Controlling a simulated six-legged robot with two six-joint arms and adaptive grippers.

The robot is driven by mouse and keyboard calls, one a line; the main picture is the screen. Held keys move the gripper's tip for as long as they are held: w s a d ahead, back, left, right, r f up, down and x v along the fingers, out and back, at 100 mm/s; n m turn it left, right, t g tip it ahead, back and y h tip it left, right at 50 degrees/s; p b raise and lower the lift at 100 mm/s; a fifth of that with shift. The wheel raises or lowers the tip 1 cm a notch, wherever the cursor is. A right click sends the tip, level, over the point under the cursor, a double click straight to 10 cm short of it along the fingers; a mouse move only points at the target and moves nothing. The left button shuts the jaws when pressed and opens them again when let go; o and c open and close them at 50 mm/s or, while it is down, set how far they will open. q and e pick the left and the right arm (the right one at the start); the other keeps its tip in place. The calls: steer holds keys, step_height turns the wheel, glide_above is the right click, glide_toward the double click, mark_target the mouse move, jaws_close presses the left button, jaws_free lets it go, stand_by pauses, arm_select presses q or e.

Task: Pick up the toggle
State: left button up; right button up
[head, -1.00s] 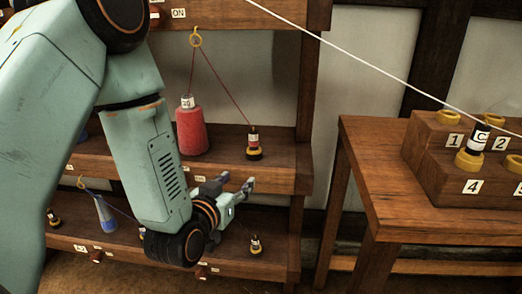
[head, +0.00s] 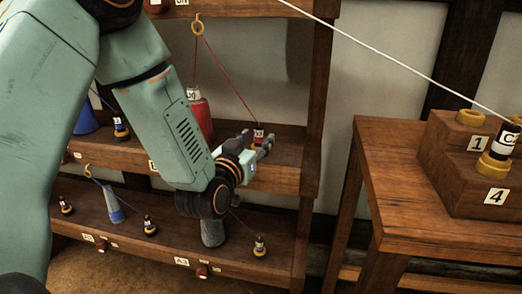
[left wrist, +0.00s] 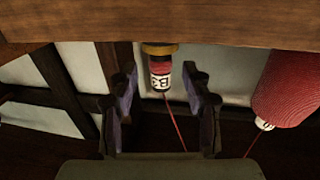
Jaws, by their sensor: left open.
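A small red toggle (head: 258,133) with a white label stands on the middle shelf, tied to a red cord. My left gripper (head: 257,143) overlaps its lower part in the head view. In the left wrist view, which looks upside down, the labelled toggle (left wrist: 160,68) with its yellow ring lies between the two spread fingers (left wrist: 164,88), near their tips. The fingers are apart and I see no contact. My right gripper is not in view.
A large red cord spool (head: 201,115) stands left of the toggle; it also shows in the left wrist view (left wrist: 290,90). The shelf board (head: 285,172) lies close to the gripper. Other toggles (head: 259,246) stand on the lower shelf. A wooden table (head: 400,190) stands right.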

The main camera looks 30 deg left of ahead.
arm_select(q)
steer(key=w, duration=0.2)
steer(key=shift+w+a+f, duration=0.15)
steer(key=shift+w+a, duration=0.1)
steer(key=shift+w, duration=0.1)
steer(key=shift+d, duration=0.1)
steer(key=shift+c, duration=0.3)
jaws_close()
